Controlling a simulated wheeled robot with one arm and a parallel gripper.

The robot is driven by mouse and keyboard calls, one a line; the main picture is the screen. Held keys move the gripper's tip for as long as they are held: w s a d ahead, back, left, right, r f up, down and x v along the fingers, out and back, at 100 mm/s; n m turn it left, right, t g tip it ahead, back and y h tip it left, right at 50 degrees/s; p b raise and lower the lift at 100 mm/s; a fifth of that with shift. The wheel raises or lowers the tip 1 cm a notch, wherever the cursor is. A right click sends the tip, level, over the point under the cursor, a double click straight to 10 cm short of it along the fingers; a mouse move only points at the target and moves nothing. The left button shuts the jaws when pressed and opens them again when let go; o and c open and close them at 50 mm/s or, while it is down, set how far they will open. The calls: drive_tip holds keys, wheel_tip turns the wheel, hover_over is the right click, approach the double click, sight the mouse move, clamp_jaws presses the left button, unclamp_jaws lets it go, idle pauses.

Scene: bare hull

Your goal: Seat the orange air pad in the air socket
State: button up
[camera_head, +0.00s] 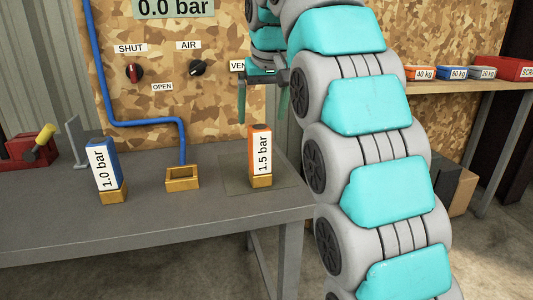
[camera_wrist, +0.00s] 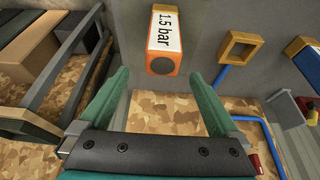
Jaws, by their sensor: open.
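The orange air pad (camera_head: 260,143), labelled 1.5 bar, stands upright on the grey bench with a brass-coloured foot at its lower end. It also shows in the wrist view (camera_wrist: 163,64), ahead of my fingers. The air socket (camera_head: 182,179) is a square brass frame left of the pad, with a blue pipe running to it. It looks empty and also shows in the wrist view (camera_wrist: 241,46). My gripper (camera_head: 262,117) is open and empty above the orange pad, one finger to each side in the picture. In the wrist view my gripper (camera_wrist: 159,84) has nothing between its fingers.
A blue 1.0 bar pad (camera_head: 104,165) stands left of the socket. A panel (camera_head: 220,100) behind the bench carries a red knob, a black knob and a gauge reading 0.0 bar. A red and yellow object (camera_head: 38,147) is at far left. Bench space in front is clear.

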sight(260, 127)
drive_tip(key=shift+b+x, duration=1.05)
drive_tip(key=shift+x, duration=0.45)
drive_tip(key=shift+a+f+b, duration=0.15)
drive_tip(key=shift+f+b, duration=0.55)
drive_tip(key=shift+f, duration=0.45)
drive_tip(key=shift+x, duration=1.35)
drive_tip(key=shift+w+r, duration=0.1)
clamp_jaws()
